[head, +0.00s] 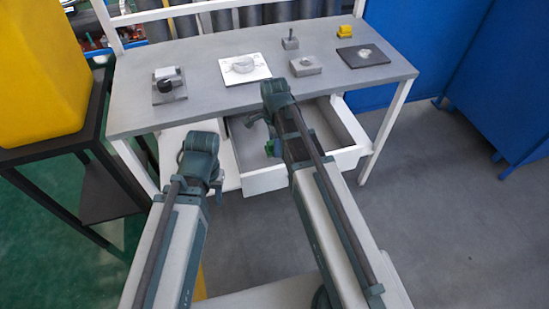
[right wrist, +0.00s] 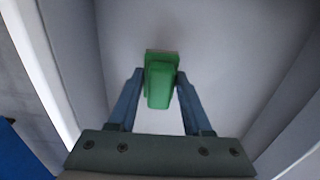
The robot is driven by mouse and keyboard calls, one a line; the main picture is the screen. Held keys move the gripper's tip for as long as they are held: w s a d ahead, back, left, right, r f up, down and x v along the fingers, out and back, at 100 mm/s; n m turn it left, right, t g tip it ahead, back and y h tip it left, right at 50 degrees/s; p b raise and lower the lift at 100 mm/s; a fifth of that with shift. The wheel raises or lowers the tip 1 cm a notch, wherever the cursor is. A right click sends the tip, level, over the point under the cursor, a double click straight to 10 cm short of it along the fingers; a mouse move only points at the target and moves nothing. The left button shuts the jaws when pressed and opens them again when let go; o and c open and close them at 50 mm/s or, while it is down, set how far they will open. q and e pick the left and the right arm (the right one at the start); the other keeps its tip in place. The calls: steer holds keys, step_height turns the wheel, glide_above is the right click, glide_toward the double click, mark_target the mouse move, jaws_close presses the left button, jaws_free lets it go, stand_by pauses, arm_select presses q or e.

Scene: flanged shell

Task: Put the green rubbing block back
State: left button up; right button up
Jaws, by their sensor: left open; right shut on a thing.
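The green rubbing block (right wrist: 158,84) is between the two fingers of my right gripper (right wrist: 155,88) in the right wrist view. The gripper is shut on it. In the head view the green block (head: 273,147) shows partly behind my right arm, over the open drawer (head: 341,155). The wrist view looks into the drawer's pale interior. I cannot tell whether the block touches the drawer floor. My left gripper (head: 221,172) is open, left of the drawer and in front of the bench; its fingers are mostly hidden by its wrist.
On the grey bench top (head: 200,60) stand a dark plate with a fixture (head: 169,86), a white sheet with a round part (head: 244,67), a grey block (head: 305,66), a black mat (head: 363,55) and a yellow item (head: 345,31). A yellow bin (head: 40,75) stands left.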

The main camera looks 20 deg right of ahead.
steer(key=shift+f, duration=0.1)
step_height(320, 180, down, 4)
steer(key=b, duration=0.3)
steer(key=shift+r, duration=0.2)
steer(key=shift+f+b, duration=0.15)
steer(key=shift+b, duration=0.25)
steer(key=o, duration=1.2)
